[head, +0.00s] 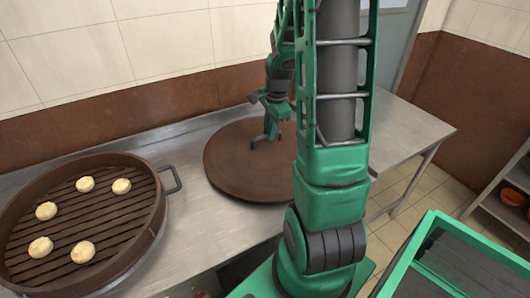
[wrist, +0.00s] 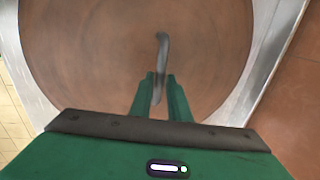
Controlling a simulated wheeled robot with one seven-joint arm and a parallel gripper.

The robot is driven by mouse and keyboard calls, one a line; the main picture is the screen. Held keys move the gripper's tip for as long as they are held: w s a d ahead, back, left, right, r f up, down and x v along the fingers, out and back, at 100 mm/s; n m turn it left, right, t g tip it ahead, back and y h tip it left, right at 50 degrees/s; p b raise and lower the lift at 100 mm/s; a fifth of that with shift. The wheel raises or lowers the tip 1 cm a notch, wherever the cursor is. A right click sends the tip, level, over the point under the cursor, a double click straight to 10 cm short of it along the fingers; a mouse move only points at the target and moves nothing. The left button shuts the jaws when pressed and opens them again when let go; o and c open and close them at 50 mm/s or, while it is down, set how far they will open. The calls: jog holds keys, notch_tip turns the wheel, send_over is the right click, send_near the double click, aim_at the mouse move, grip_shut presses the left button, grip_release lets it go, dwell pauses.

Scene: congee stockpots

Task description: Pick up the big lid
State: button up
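The big lid (head: 235,165) is a wide, flat, brown disc lying on the steel counter, and it fills much of the wrist view (wrist: 90,60). Its narrow grey handle (wrist: 162,55) stands near the middle of the disc. My gripper (head: 268,138) reaches down over the lid from above. In the wrist view its two green fingers (wrist: 162,80) are close together with the handle between them, seemingly against both sides. The lid looks flat on the counter. My arm hides part of its right side in the head view.
A round brown steamer tray (head: 160,215) with a slatted floor and several pale buns stands on the counter (head: 205,250) at left, its side handle (head: 172,180) toward the lid. A tiled wall is behind. A green-edged bin (head: 400,270) is at lower right, shelving at far right.

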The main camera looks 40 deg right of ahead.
aim_at(267, 145)
jog(key=shift+w+f, duration=0.2)
jog(key=shift+f, duration=1)
grip_shut()
jog(key=shift+d, duration=0.1)
dwell(0.4)
